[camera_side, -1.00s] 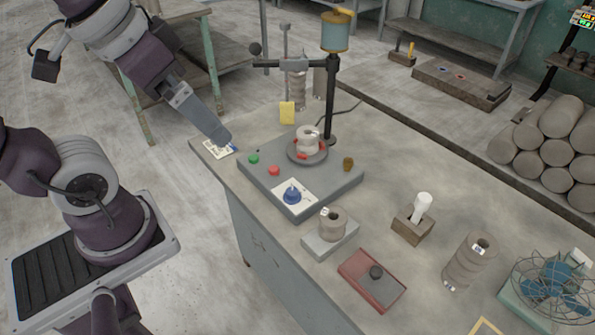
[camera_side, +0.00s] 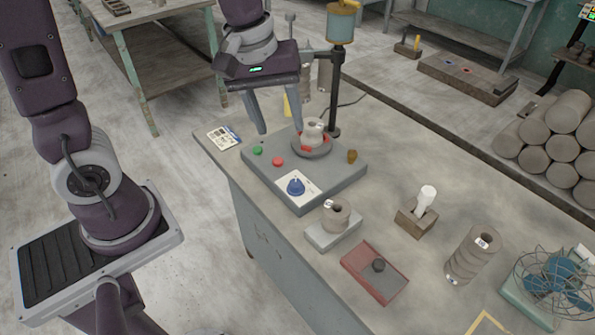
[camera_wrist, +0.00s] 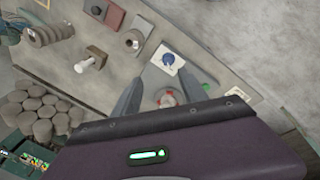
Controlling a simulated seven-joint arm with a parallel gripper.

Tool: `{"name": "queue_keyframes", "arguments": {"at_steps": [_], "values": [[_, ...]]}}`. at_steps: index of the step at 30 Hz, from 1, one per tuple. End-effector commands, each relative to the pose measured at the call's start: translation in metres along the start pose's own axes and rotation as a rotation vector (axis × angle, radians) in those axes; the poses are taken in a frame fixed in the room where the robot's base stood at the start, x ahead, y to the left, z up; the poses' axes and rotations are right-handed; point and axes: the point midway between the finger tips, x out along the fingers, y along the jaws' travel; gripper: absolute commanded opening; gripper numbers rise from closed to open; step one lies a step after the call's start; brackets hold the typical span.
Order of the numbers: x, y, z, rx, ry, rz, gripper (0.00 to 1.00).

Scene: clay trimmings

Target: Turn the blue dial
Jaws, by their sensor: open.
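The blue dial (camera_side: 296,186) sits on a white plate at the front corner of a grey machine base (camera_side: 330,192). It also shows in the wrist view (camera_wrist: 168,58), beyond and between my fingers. My gripper (camera_side: 280,128) is open and empty, fingers pointing down, above the rear of the machine base and behind the dial. In the wrist view my gripper's two fingers (camera_wrist: 152,98) stand wide apart. The gripper is clear of the dial.
A green button (camera_side: 258,150) and a red button (camera_side: 278,161) are on the base left of the dial. A turntable holds a clay piece (camera_side: 312,130) beside a black post (camera_side: 335,95). A grey block (camera_side: 333,235) and red tray (camera_side: 375,275) lie in front.

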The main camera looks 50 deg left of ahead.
Motion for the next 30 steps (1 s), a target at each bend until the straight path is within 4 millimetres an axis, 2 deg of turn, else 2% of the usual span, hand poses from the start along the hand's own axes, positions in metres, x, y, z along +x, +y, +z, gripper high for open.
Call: {"name": "queue_keyframes", "arguments": {"at_steps": [1, 3, 6, 8, 21, 24, 30], "values": [[0.033, 0.004, -0.011, -0.122, -0.032, -0.052, 0.5], [0.073, 0.006, -0.025, -0.287, -0.046, -0.108, 0.5], [0.117, 0.003, -0.036, -0.455, -0.045, -0.171, 0.5], [0.134, 0.0, -0.039, -0.517, -0.041, -0.194, 0.5], [0.206, -0.015, -0.035, -0.564, -0.037, -0.215, 0.5], [0.213, -0.016, -0.034, -0.563, -0.037, -0.212, 0.5], [0.214, -0.016, -0.034, -0.562, -0.036, -0.211, 0.5]]}}
